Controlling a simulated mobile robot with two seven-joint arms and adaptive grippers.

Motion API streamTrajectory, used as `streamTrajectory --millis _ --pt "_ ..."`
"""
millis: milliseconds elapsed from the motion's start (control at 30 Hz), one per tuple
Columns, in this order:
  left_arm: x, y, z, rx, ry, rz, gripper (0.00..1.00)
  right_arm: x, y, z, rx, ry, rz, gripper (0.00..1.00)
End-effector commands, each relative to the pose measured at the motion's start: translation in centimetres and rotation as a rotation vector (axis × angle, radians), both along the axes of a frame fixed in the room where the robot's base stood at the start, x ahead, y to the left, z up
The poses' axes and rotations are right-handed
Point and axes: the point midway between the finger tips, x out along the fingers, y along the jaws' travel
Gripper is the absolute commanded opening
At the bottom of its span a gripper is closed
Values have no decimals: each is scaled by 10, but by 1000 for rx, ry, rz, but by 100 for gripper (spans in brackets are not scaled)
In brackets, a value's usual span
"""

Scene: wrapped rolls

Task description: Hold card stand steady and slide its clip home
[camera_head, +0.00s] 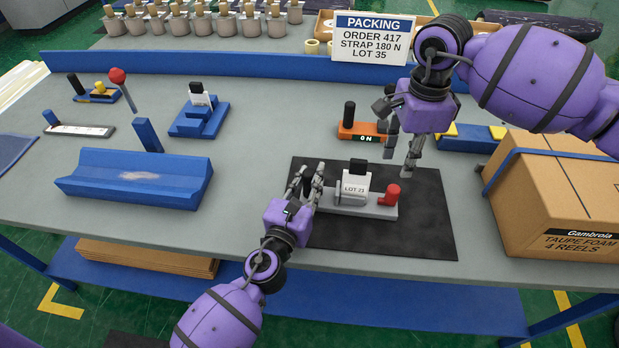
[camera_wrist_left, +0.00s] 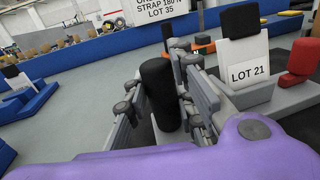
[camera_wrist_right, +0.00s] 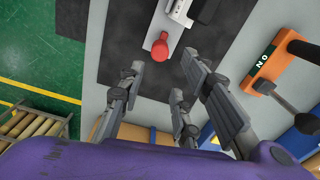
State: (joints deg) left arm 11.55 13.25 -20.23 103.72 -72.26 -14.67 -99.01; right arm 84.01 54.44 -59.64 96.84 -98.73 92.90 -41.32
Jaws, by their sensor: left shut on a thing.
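The card stand (camera_head: 365,208) has a grey base and stands on a black mat. It holds a white card (camera_head: 355,185) with a black top, reading LOT 21 in the left wrist view (camera_wrist_left: 248,74). A red clip (camera_head: 391,195) sits at the base's right end; it also shows in the right wrist view (camera_wrist_right: 160,47). My left gripper (camera_head: 309,180) is shut on the stand's upright black post (camera_wrist_left: 158,92) at the left end. My right gripper (camera_head: 399,163) is open and empty, pointing down above and beyond the clip, apart from it.
The black mat (camera_head: 425,235) has bare room in front of the stand. A cardboard box (camera_head: 560,190) is at the right. A blue cradle (camera_head: 130,180) and a blue stand (camera_head: 197,120) are at the left.

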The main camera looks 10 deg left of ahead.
Motion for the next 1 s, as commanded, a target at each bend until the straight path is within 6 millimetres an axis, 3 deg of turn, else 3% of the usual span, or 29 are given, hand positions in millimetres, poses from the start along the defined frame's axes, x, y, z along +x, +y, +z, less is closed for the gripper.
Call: streamTrajectory --millis 567,767,1000 --pt "0 0 0 0 1 0 0 1 1 1 1 -3 1 35" --pt "0 0 0 1 0 0 0 17 15 7 -6 16 -2 35" --pt "0 0 0 1 0 0 0 39 9 0 20 180 308 35"
